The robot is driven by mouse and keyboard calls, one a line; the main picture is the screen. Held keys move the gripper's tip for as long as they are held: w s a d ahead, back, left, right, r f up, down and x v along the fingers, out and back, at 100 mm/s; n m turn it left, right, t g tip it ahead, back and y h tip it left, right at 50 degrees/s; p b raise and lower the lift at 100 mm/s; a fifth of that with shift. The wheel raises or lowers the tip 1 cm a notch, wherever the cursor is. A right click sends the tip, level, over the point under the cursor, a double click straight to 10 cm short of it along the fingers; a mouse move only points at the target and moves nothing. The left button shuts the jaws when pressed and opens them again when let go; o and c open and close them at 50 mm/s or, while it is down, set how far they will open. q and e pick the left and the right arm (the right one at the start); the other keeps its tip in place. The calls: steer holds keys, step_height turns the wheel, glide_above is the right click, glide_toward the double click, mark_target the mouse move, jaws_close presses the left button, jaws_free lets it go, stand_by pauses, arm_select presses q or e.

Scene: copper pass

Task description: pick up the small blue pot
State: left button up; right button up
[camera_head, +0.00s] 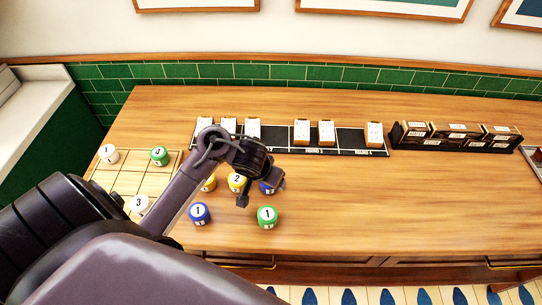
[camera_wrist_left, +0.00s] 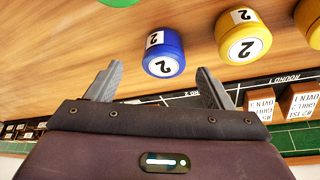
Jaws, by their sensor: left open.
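A blue pot marked 2 (camera_wrist_left: 163,52) stands on the wooden table. In the head view this blue pot (camera_head: 268,188) is partly hidden behind my left gripper (camera_head: 260,188). My left gripper (camera_wrist_left: 158,78) is open and empty. In the wrist view the pot shows between and just beyond its fingertips; I see no contact. Another blue pot, marked 1 (camera_head: 200,213), stands to the left and nearer the table's front. The frames do not settle which blue pot is the small one. My right gripper is not in view.
A yellow pot marked 2 (camera_head: 236,182) stands close beside the blue one. A green pot marked 1 (camera_head: 267,217) stands in front. A grid board (camera_head: 128,170) lies left, a black strip with cards (camera_head: 345,139) behind.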

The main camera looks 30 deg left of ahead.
arm_select(q)
steer(key=shift+b+x, duration=0.7)
steer(key=shift+x, duration=0.55)
steer(key=x, duration=0.1)
steer(key=b+x, duration=0.1)
steer(key=x, duration=0.1)
steer(key=shift+a+r+b, duration=0.1)
steer(key=shift+a+b, duration=0.2)
steer(key=shift+w+f, duration=0.15)
steer(key=shift+f, duration=0.1)
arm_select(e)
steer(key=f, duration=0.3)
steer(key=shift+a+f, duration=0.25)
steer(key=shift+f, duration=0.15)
arm_select(q)
steer(key=c, duration=1.1)
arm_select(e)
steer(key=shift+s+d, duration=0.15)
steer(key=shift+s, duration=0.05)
